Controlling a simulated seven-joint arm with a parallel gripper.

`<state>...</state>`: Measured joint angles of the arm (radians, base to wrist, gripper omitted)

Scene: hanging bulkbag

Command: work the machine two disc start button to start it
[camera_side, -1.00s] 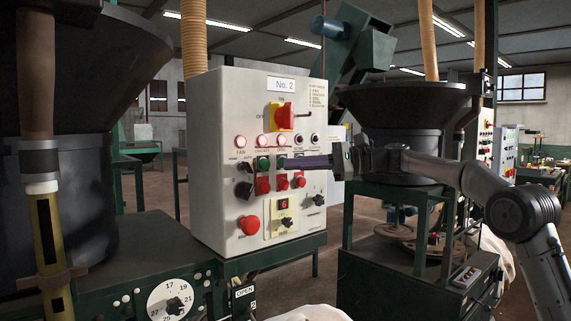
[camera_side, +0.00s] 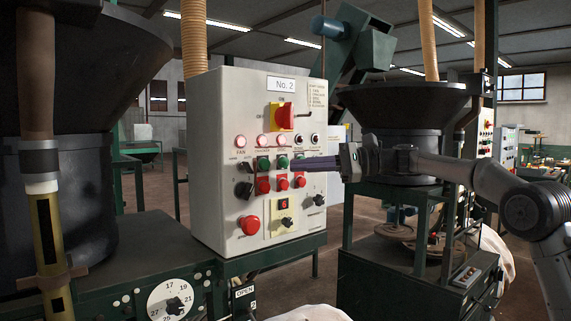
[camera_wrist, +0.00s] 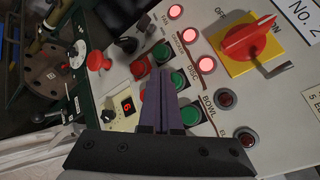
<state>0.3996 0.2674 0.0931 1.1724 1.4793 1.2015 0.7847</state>
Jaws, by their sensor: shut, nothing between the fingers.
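The cream control panel (camera_side: 210,150) marked No. 2 faces my gripper (camera_side: 290,166). The disc start button is the middle green button (camera_side: 283,161) in its row, below the disc lamp (camera_side: 281,141), which glows. In the wrist view the green disc button (camera_wrist: 178,79) shows just right of my fingertips (camera_wrist: 161,72). My gripper is shut, with its purple fingers together and empty, pointing at the panel. The fingertips are close to the disc button; contact is not clear. A red button (camera_side: 283,183) sits below the green one.
Other green buttons (camera_side: 263,163), a red mushroom button (camera_side: 249,225) and black selector knobs (camera_side: 319,200) crowd the panel. A red-and-yellow main switch (camera_side: 281,117) sits above. The fan and cracker lamps (camera_wrist: 175,12) (camera_wrist: 190,35) glow; the bowl lamp (camera_wrist: 225,98) is dark.

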